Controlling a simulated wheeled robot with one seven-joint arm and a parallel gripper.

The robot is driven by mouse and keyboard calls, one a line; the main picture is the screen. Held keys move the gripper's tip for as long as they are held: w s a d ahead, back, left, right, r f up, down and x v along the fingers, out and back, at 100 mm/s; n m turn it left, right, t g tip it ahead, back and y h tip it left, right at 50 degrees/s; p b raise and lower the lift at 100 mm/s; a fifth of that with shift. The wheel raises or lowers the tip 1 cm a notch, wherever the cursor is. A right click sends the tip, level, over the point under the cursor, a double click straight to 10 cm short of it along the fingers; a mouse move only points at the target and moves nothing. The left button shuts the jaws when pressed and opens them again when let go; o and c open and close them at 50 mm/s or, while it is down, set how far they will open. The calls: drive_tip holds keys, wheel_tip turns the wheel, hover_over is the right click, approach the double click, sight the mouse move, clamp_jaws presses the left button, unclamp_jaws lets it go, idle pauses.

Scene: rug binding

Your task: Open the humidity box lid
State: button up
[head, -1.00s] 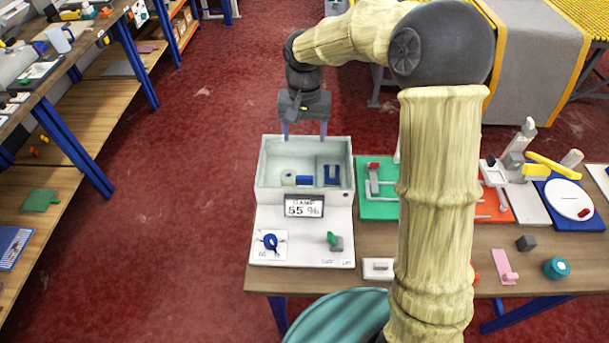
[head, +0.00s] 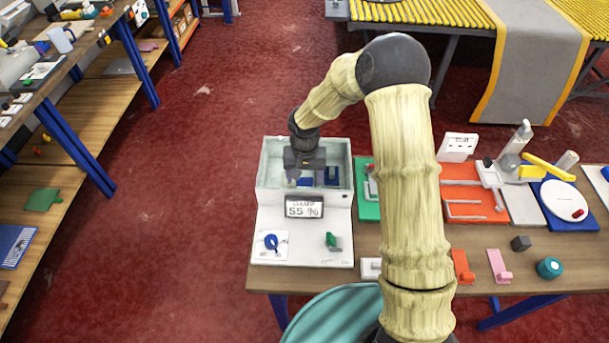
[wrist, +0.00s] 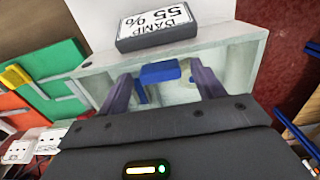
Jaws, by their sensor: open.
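The humidity box (head: 262,180) is a pale box at the left end of the bench, with a display (head: 304,207) reading DAMP 55 % on its front. Its top looks clear or open; I cannot tell a lid pane apart from the inside. A blue block (wrist: 160,72), perhaps the lid's handle, shows at the box in the wrist view. My gripper (head: 306,178) is over the box, pointing down. Its fingers are apart on either side of the blue block in the wrist view, with gaps visible. In the head view my gripper mostly hides the block.
A blue knob (head: 271,242) and a green switch (head: 332,240) sit on the panel before the box. A green board (head: 366,205) stands close to its right, then an orange board (head: 465,205). Red floor lies left of the bench.

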drive_tip(key=shift+f, duration=0.45)
